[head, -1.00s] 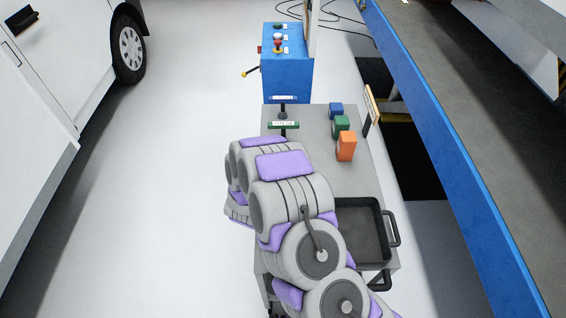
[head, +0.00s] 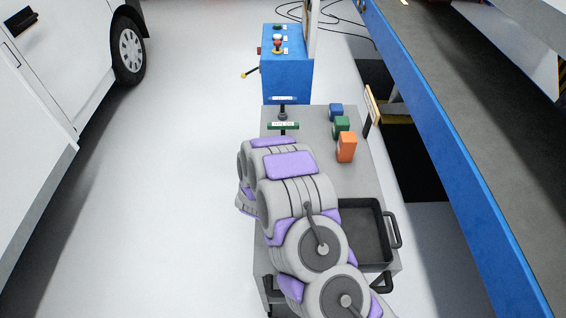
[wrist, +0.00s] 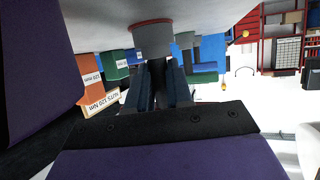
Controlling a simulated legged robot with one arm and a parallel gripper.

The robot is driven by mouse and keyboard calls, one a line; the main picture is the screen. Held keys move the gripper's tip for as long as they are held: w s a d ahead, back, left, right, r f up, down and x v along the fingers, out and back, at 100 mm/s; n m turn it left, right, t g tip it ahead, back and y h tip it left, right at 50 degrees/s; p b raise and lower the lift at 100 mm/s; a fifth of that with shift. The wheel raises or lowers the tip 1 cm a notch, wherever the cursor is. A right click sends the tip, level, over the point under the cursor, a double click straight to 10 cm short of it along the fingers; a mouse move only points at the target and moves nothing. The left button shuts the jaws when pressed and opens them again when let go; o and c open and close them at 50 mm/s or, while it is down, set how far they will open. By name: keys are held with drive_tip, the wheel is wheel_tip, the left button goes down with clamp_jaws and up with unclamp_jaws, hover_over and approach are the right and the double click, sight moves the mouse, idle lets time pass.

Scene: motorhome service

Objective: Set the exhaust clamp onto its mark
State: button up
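In the wrist view, which shows the trolley upside down, my gripper (wrist: 160,88) has its two dark fingers close on either side of a dark stem. The stem ends in a short grey cylinder (wrist: 153,40), apparently the exhaust clamp. The cylinder is at the trolley top (wrist: 85,18), and a thin red ring (wrist: 152,22), possibly the mark, shows at its edge. I cannot tell whether it touches the surface or is centred. In the head view my arm hides the fingers and the held piece.
On the grey trolley (head: 315,180) stand orange (head: 346,147), green (head: 341,127) and blue (head: 336,111) blocks. A green labelled crosspiece (head: 283,126) stands near its far end. A black tray (head: 365,230) is at right. A blue control box (head: 287,78) stands beyond.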

clamp_jaws()
drive_tip(key=r, duration=0.3)
drive_tip(key=r+p, duration=0.1)
drive_tip(key=r, duration=0.3)
drive_tip(key=r+p, duration=0.1)
drive_tip(key=r, duration=0.2)
drive_tip(key=shift+w+d+r, duration=0.25)
drive_tip(key=shift+w+r, duration=0.05)
drive_tip(key=shift+r, duration=0.1)
drive_tip(key=d+r+n+y, duration=0.3)
drive_tip(key=d+r+y, duration=0.1)
drive_tip(key=d+r, duration=0.8)
drive_tip(key=shift+s+d+r+n+t, duration=0.2)
drive_tip(key=shift+d+r+n+t, duration=0.15)
drive_tip(key=shift+d, duration=0.25)
